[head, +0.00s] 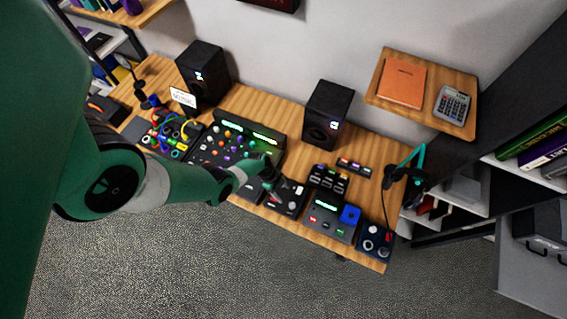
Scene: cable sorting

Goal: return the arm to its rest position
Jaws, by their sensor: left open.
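My left arm comes in from the left, large and green, and reaches over the front of the wooden desk (232,100). My left gripper (275,186) is small and dark at its end. It is open, above or beside a small dark device (289,200) near the desk's front edge; I cannot tell whether they touch. I see nothing held in it. Coloured cables (178,128) loop over a dark box at the desk's left, behind my arm. My right gripper is not in view.
Two black speakers (203,72) (328,114) stand at the back. A mixer with green displays (240,142) lies mid-desk. Small control boxes (332,217) and a teal headphone stand (405,160) fill the right. A wall shelf (395,105) holds a notebook and calculator. Open carpet (235,265) lies in front.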

